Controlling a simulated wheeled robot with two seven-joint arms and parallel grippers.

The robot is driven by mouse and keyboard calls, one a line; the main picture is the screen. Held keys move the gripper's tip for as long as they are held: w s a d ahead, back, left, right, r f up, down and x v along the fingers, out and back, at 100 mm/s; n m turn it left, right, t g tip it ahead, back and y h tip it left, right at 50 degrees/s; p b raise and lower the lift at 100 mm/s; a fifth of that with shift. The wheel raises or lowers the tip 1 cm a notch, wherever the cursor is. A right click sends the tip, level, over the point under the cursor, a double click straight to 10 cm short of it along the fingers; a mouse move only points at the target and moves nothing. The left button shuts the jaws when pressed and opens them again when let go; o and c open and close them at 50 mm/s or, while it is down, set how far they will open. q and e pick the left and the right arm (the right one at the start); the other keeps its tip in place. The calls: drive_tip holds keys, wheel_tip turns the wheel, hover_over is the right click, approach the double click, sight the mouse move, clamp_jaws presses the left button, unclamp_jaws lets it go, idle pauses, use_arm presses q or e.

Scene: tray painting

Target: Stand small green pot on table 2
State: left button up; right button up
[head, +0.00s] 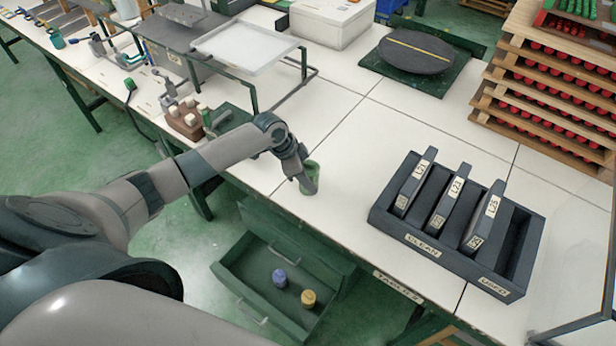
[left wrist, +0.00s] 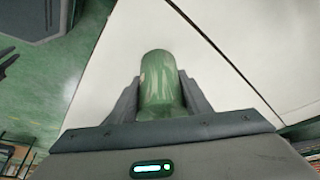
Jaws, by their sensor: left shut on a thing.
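The small green pot (head: 311,172) is at my left gripper (head: 305,184), near the front edge of the white table (head: 345,215). In the left wrist view the green pot (left wrist: 158,82) lies between both fingers of the left gripper (left wrist: 160,98), which are shut on it. The white tabletop (left wrist: 225,60) shows behind it there. I cannot tell whether the pot's base touches the tabletop. My right gripper is not in view.
A dark rack (head: 385,215) with several upright slabs stands to the right. An open green drawer (head: 240,270) below the table edge holds a blue pot (head: 279,278) and a yellow pot (head: 308,298). A round dark disc (head: 417,52) lies at the back. The tabletop between is clear.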

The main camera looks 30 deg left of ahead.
use_arm(q)
drive_tip(key=o, duration=0.8)
drive_tip(key=shift+r, duration=0.1)
drive_tip(key=b+v, duration=0.2)
drive_tip(key=v, duration=1)
drive_tip(key=shift+b, duration=0.3)
